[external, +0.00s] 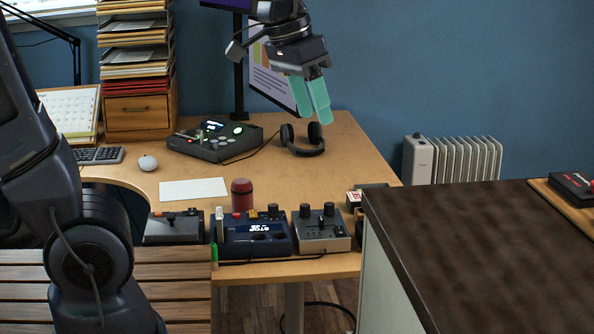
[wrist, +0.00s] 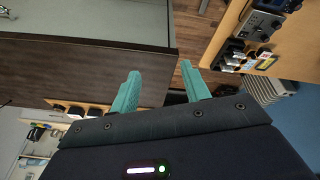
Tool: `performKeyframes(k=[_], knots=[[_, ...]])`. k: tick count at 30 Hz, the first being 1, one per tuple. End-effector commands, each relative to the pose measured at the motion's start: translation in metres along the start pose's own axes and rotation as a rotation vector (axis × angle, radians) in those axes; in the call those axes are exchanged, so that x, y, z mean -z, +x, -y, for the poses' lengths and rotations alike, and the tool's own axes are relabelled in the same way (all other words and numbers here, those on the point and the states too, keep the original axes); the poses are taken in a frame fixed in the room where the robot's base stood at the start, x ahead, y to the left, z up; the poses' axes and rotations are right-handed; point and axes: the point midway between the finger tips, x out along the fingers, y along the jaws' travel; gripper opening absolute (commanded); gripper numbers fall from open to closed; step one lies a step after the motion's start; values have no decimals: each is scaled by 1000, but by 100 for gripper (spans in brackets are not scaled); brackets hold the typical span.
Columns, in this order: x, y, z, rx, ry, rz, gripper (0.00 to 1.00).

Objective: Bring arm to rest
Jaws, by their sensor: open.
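My gripper (external: 311,100) hangs in the air above the wooden desk (external: 345,150) in the external view, with its two teal fingers pointing down. The fingers are apart with nothing between them. In the wrist view my gripper (wrist: 161,86) also shows open and empty, with dark furniture and a strip of wooden floor beyond the fingertips. My arm comes in from the top of the external view, and its lower part stands at the left.
Headphones (external: 303,139), a black console (external: 213,140), a red cup (external: 242,194) and several control boxes (external: 250,235) are on the desk. A dark countertop (external: 480,255) stands at the right. A white radiator (external: 452,159) is against the blue wall. A monitor (external: 271,75) is behind the gripper.

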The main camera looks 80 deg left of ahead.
Motion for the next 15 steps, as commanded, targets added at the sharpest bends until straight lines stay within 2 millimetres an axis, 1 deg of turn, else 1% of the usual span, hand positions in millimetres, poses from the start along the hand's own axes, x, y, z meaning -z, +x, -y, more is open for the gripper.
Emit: performKeyframes(k=[1,6,12,15], knots=[[-14,-6,-10,-6,40,-12,47],[-56,-21,-32,-18,159,-42,47],[-101,-31,-46,-27,283,-77,47],[-116,-34,-50,-29,324,-89,47]])
